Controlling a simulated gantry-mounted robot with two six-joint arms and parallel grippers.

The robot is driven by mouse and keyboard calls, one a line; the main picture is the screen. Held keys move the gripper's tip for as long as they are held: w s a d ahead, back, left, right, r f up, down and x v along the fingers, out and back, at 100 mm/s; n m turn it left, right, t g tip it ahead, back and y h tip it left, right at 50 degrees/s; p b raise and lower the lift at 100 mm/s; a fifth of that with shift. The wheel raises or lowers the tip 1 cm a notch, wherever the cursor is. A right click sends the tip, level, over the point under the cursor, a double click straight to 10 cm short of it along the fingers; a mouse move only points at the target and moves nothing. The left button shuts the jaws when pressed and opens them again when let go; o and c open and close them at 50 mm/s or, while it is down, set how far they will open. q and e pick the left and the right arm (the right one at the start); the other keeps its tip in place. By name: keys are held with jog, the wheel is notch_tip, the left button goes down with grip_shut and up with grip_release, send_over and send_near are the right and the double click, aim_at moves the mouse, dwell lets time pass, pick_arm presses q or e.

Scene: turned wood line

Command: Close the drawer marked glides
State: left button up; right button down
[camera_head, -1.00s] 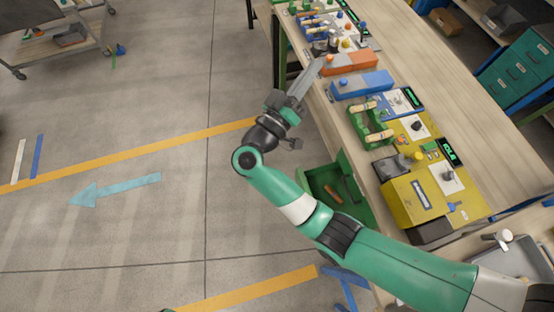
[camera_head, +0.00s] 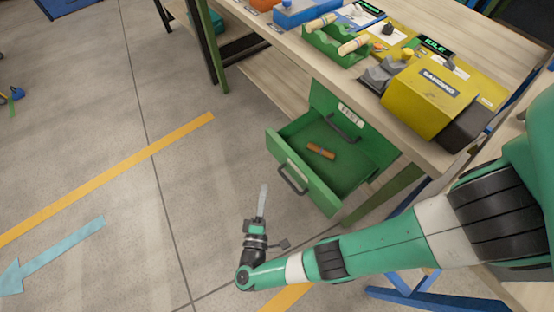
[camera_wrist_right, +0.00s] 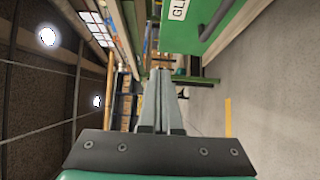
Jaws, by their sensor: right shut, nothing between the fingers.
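A green drawer (camera_head: 318,190) stands pulled out under the workbench in the head view, with a dark handle (camera_head: 292,180) and a small pale label on its front. A brown wooden piece (camera_head: 321,151) lies inside it. In the right wrist view, part of a green drawer front (camera_wrist_right: 205,25) shows at the top with a label starting "GL"; the rest is cut off. My right gripper (camera_head: 264,188) is shut and empty, apart from the drawer front and just outside it, over the floor. Its closed fingers (camera_wrist_right: 160,85) also show in the right wrist view. My left gripper is out of view.
Above and behind the open drawer is a green front (camera_head: 320,98) with its own handle and label, closed. The workbench (camera_head: 285,50) holds a green rack (camera_head: 335,45) and a yellow sanding machine (camera_head: 428,90). Open floor lies left of the drawer.

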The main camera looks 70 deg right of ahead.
jog(key=b, duration=0.2)
send_near(280, 146)
jog(key=w+d, duration=0.2)
jog(key=w, duration=0.1)
jog(key=d, duration=0.1)
jog(key=s+d, duration=0.1)
jog(key=d, duration=0.1)
jog(key=shift+s+d+f, duration=0.2)
jog(key=shift+d, duration=0.05)
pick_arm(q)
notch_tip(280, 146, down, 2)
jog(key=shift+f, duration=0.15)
pick_arm(e)
jog(key=shift+r, duration=0.1)
jog(key=shift+d, duration=0.1)
